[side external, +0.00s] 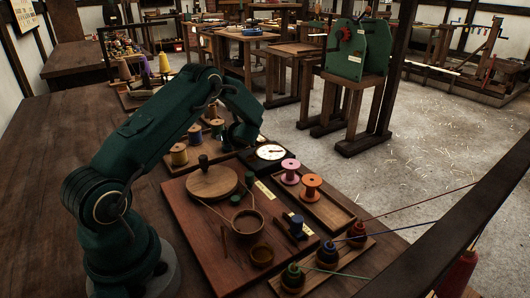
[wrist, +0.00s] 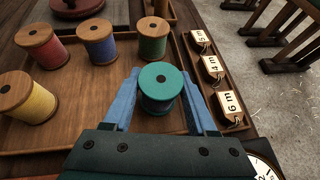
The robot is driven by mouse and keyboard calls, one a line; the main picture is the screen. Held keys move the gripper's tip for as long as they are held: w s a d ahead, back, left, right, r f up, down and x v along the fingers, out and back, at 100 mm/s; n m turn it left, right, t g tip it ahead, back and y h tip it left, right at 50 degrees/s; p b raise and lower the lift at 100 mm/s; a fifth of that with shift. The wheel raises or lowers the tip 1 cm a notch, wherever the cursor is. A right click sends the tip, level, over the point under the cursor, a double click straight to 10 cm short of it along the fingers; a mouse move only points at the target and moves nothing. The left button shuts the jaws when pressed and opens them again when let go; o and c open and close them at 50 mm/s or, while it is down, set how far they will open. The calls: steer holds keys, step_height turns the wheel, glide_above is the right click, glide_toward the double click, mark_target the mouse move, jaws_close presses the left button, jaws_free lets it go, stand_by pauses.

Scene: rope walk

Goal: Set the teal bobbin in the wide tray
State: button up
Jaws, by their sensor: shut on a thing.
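The teal bobbin (wrist: 160,85) is between the two blue fingers of my gripper (wrist: 161,74) in the wrist view, upright with its round top toward the camera. My gripper is shut on it. Under and around it is a broad, low-rimmed wooden tray (wrist: 92,130), which looks like the wide tray. I cannot tell whether the bobbin touches the tray floor. In the side view the end of my arm is over the bobbin area, and the fingers and teal bobbin are hidden.
A yellow bobbin (wrist: 28,98), red bobbin (wrist: 42,45), blue bobbin (wrist: 98,40) and green bobbin (wrist: 153,40) stand left of and beyond the teal one. Tags (wrist: 215,68) lie along the right. A white dial (side external: 270,152), pink bobbin (side external: 290,170) and orange bobbin (side external: 312,186) are nearby.

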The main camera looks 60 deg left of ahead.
steer(key=o, duration=1.6)
steer(key=shift+c, duration=0.2)
steer(key=shift+r, duration=4)
